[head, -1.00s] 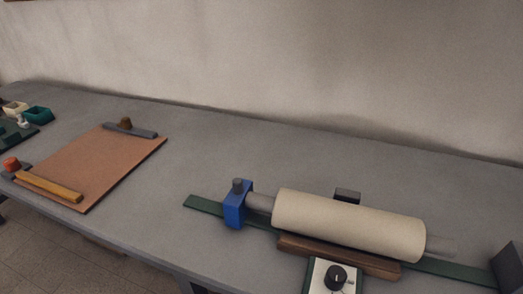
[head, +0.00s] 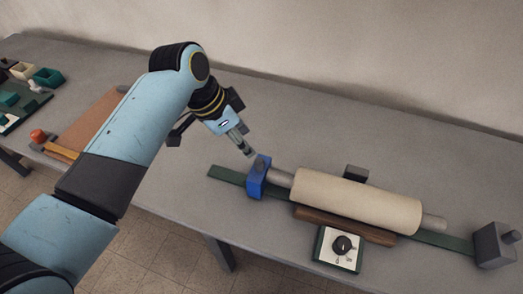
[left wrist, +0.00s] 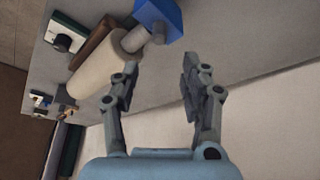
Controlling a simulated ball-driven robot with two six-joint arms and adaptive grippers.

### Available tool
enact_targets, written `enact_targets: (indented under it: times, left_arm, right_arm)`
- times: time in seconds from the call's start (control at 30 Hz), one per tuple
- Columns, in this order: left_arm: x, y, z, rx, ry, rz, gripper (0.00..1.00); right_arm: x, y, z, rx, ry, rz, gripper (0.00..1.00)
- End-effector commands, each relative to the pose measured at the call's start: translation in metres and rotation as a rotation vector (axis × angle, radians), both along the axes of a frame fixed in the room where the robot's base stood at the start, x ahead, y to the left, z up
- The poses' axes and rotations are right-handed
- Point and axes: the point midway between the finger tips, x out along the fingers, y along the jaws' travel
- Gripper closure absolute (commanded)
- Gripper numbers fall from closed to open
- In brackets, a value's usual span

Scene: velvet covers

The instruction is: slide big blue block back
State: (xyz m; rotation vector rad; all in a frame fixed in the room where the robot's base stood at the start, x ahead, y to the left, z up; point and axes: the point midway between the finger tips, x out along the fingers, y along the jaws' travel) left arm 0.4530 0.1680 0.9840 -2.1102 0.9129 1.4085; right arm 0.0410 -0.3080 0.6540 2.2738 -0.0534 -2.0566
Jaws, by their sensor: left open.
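The big blue block (head: 257,182) stands on the left part of the green rail (head: 225,174), with a grey knob on top. It holds the left end of the grey shaft that carries a cream roll (head: 355,200). My left gripper (head: 246,148) is just behind and above the block in the head view, apart from it. In the left wrist view the gripper (left wrist: 161,68) has its two fingers spread with nothing between them. The blue block (left wrist: 160,14) shows at the top edge there, beyond the fingertips. My right gripper is not in view.
A dark grey end block (head: 494,246) stands at the rail's right end. A brown wooden bar (head: 345,225) and a dial box (head: 340,249) lie in front of the roll. The table (head: 420,150) behind the roll is mostly clear, with a small dark block (head: 355,173).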

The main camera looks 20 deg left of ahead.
Motion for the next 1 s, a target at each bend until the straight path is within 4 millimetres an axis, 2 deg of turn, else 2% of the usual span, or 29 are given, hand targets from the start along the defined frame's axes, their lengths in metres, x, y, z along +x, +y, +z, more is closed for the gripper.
enact_targets:
  times: [0.17,0.4,0.57,0.73,1.0]
  left_arm:
    - [0.005,-0.007,-0.021,-0.002,0.005,-0.005,0.55]
    - [0.018,-0.021,-0.067,-0.001,0.006,-0.004,0.55]
    - [0.024,-0.027,-0.089,-0.001,0.004,-0.003,0.55]
    - [0.027,-0.03,-0.098,0.001,0.002,-0.004,0.55]
    - [0.027,-0.03,-0.099,0.0,0.001,-0.003,0.55]
  right_arm:
    - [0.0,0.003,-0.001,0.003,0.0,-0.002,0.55]
    - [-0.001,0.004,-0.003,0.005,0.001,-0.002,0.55]
    - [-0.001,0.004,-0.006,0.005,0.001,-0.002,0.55]
    - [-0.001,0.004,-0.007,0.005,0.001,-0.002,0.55]
    - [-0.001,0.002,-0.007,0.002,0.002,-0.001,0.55]
